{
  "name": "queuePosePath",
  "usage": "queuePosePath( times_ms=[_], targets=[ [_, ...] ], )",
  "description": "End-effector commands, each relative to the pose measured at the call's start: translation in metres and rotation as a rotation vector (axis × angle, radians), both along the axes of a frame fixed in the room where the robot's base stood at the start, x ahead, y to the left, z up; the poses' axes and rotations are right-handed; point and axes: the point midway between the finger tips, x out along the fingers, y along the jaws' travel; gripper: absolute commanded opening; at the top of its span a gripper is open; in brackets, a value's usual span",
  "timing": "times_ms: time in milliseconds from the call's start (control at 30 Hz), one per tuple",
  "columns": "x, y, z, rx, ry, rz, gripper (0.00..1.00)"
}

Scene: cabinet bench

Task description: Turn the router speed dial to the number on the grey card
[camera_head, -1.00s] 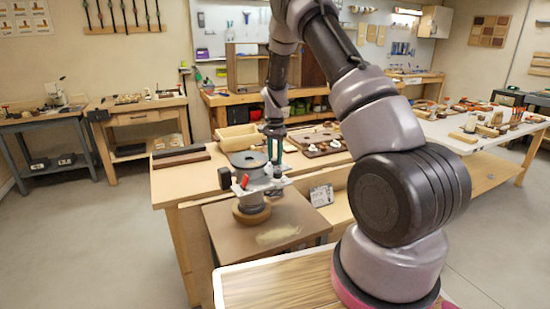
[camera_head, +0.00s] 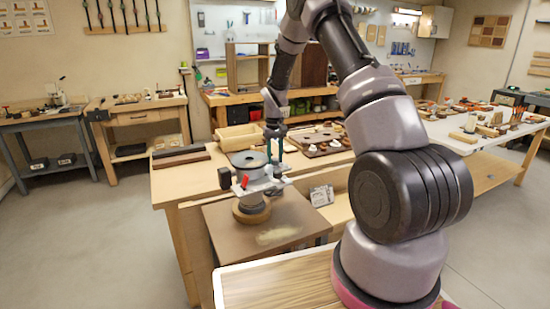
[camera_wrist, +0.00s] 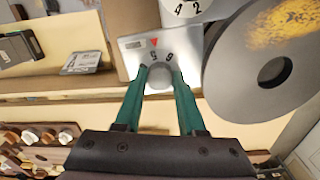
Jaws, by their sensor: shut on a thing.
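The router (camera_head: 248,161) stands on a round wooden base on a brown board, with a dark disc with a central hole on top. In the wrist view, my gripper (camera_wrist: 160,74) is shut on the small round speed dial (camera_wrist: 160,70), a teal finger on each side. Digits that look like 5 and 6 show at the dial's far rim, near a red triangle mark (camera_wrist: 153,41). Its other digits are hidden. The grey card (camera_head: 321,195) is at the bench front, right of the router, and also in the wrist view (camera_wrist: 82,62); its number is too small to read.
A white disc with a 4 and a 2 (camera_wrist: 185,8) is beyond the dial. The router's large disc (camera_wrist: 235,80) is close to the right finger.

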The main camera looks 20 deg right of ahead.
Motion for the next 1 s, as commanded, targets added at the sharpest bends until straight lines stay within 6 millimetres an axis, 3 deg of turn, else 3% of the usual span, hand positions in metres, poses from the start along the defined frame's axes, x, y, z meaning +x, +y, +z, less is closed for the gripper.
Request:
queuePosePath(
  times_ms=[500, 1000],
  targets=[
    [0.0009, -0.0007, 0.0009, -0.001, 0.0, 0.464, 0.0],
    [0.0008, -0.0007, 0.0008, -0.002, 0.002, 0.696, 0.0]
  ],
)
